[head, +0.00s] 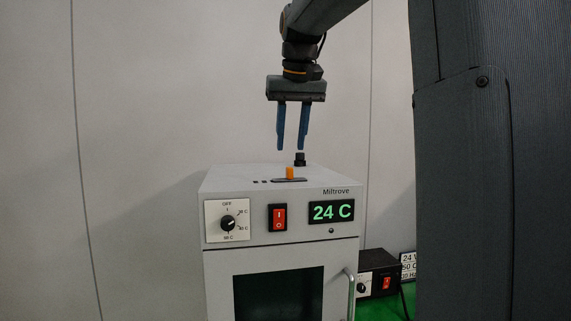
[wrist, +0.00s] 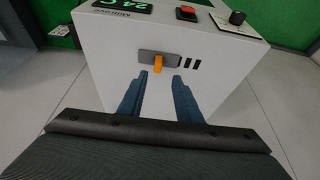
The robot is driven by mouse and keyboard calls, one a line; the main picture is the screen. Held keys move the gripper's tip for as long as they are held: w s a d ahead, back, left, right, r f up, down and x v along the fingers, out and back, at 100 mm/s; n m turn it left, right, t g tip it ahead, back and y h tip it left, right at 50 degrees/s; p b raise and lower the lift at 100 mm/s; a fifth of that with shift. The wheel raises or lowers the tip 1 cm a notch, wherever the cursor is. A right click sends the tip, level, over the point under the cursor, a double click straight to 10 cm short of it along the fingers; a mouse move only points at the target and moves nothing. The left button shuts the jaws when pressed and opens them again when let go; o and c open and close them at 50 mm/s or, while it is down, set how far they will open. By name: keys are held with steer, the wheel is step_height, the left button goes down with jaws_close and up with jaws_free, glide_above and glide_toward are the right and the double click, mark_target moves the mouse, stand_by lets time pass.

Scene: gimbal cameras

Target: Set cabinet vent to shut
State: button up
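The cabinet (head: 330,263) is a pale grey box labelled Miltrove, with its top surface in view. On its top is the vent: a dark slide plate with an orange tab (head: 290,172) and several short dark slots to the left of it. In the wrist view the orange tab (wrist: 158,63) stands on the grey plate (wrist: 150,57), with the dark slots (wrist: 189,63) to its right. My gripper (head: 291,149) points down above the cabinet top, its blue fingers apart with nothing between them. In the wrist view the fingers (wrist: 154,82) are either side of the tab's line, not touching it.
The front has a dial (head: 228,223), a red switch (head: 278,217), a 24 C display (head: 332,211) and a door handle (head: 350,292). A black box (head: 378,274) stands at right.

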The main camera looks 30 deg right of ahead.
mark_target(290, 168)
steer(key=p+x, duration=0.1)
steer(key=x, duration=0.6)
steer(key=shift+d+f+p, duration=0.2)
steer(key=shift+p, duration=0.1)
steer(key=shift+c, duration=0.4)
jaws_close()
